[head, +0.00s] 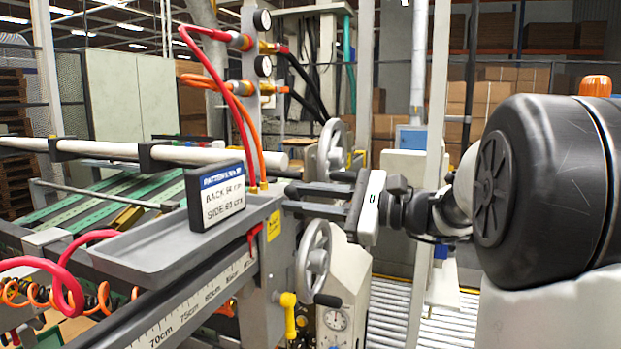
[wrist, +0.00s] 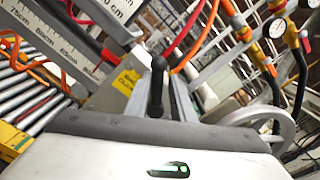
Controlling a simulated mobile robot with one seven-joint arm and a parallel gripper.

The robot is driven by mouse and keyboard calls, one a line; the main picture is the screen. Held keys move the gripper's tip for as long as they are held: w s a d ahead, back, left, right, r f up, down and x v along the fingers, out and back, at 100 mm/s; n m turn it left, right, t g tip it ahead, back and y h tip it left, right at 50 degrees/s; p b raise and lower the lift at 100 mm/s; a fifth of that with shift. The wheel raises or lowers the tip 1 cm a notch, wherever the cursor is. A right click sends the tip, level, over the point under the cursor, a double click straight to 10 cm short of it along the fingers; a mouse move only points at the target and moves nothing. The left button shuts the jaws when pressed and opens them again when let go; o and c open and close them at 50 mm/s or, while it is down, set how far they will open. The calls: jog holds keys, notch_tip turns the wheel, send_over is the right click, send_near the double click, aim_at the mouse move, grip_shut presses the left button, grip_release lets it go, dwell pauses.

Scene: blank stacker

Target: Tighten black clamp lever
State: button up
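The black clamp lever (wrist: 157,85) shows in the wrist view as a dark rounded handle between the two grey fingers of my gripper. A gap shows on either side of it, so the fingers look open around it and not closed on it. In the head view my gripper (head: 292,198) reaches left to the machine's grey upright post, with its fingers apart. There I cannot clearly tell the lever from the dark fingers and parts beside the post. A yellow label (wrist: 126,80) is beside the lever in the wrist view; it also shows on the post in the head view (head: 273,225).
A grey tray (head: 150,250) holding a small sign (head: 215,196) is left of the post. Grey handwheels (head: 313,260) stand close below and behind my gripper. Red and orange hoses (head: 240,125) run above it. A yellow handle (head: 289,312) hangs below.

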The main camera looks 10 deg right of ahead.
jog(key=shift+w+d+r+m+p, duration=0.2)
jog(key=shift+m+p, duration=0.4)
jog(key=shift+p, duration=0.6)
jog(key=shift+w+d+r+m+p, duration=0.1)
jog(key=shift+w+r+m+p, duration=0.15)
jog(key=shift+m+p, duration=0.65)
jog(key=s+d+m, duration=0.3)
jog(key=d+m, duration=0.2)
jog(key=d, duration=0.3)
jog(key=shift+s+d+p, duration=0.25)
jog(key=shift+d+p, duration=0.1)
jog(key=shift+r, duration=0.1)
